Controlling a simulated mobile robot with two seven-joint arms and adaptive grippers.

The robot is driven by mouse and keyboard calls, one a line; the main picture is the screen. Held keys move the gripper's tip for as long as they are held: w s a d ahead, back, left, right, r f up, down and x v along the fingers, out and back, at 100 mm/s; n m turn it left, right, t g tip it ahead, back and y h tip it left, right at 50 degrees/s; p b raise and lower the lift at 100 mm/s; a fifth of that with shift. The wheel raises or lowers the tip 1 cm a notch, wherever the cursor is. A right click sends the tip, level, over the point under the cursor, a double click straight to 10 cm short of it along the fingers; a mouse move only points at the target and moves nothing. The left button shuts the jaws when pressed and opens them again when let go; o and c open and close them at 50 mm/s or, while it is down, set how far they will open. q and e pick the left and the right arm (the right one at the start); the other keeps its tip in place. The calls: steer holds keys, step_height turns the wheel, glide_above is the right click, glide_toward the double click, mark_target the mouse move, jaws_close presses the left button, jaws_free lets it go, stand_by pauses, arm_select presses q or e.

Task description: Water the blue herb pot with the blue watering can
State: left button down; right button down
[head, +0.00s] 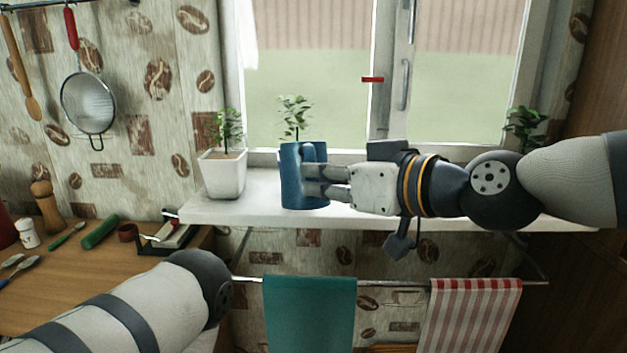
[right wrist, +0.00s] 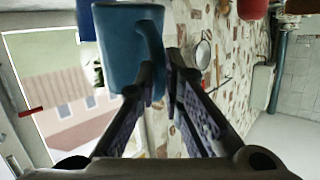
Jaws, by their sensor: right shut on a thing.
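The blue watering can (head: 291,178) looks roughly upright in front of the window sill. My right gripper (head: 315,180) is shut on its handle, coming from the right. In the right wrist view the can (right wrist: 122,48) fills the upper left, its handle between my fingertips (right wrist: 160,88). Its spout does not show. A green herb plant (head: 294,113) rises just behind the can in the head view; its pot is hidden there. A dark blue shape (right wrist: 85,20) behind the can in the right wrist view looks like the blue pot. My left gripper is out of view.
A white pot with a plant (head: 223,175) stands on the sill (head: 220,211) left of the can. Another plant (head: 525,128) is at the far right. Teal (head: 310,315) and striped (head: 470,315) towels hang below. A wooden counter (head: 70,280) is at left.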

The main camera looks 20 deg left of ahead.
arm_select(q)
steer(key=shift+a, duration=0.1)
arm_select(e)
steer(key=shift+d+r, duration=0.15)
steer(key=shift+d, duration=0.05)
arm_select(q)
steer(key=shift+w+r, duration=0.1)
arm_select(e)
steer(key=shift+w+r, duration=0.1)
steer(key=shift+w, duration=0.05)
